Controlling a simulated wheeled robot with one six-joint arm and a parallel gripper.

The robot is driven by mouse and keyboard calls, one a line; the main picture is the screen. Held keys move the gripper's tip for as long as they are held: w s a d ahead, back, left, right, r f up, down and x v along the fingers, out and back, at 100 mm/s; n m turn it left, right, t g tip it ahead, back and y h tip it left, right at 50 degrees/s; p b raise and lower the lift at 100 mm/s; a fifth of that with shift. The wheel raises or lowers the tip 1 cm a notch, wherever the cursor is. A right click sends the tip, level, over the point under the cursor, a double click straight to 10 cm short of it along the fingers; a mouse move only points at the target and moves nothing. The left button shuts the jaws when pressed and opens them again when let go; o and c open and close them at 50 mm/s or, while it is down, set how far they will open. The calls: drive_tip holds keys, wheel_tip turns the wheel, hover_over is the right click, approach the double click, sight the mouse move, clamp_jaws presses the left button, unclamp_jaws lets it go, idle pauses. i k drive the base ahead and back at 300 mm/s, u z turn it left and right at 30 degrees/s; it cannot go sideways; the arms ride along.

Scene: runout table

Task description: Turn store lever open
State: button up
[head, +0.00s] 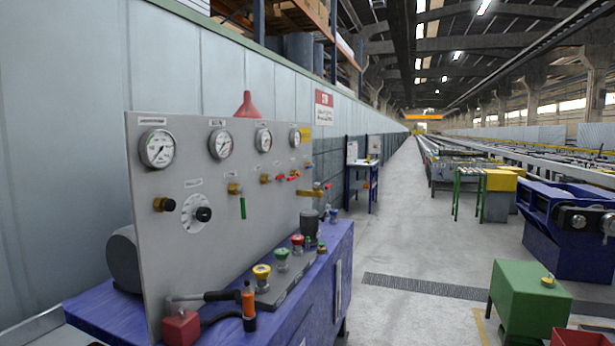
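An upright grey panel (215,240) stands on a blue bench (310,300) at the left. It carries several small valves with labels too small to read, so I cannot tell which one is the store lever. A brass valve (234,188) at mid-panel has a green lever (243,207) hanging straight down. A yellow-brass valve (312,193) with a red-tipped end sits at the panel's right edge. My gripper is not in view.
Round gauges (157,148) line the panel top; a black dial knob (203,214) sits lower. Coloured knobs (262,274), a red block (181,328) and an orange-black tool (249,303) crowd the bench front. The floor (410,240) to the right is open, before a green box (528,300).

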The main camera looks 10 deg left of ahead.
sight(269, 179)
drive_tip(key=u, duration=0.05)
drive_tip(key=i, duration=0.65)
drive_tip(key=u, duration=0.7)
drive_tip(key=i, duration=0.5)
drive_tip(key=u, duration=0.5)
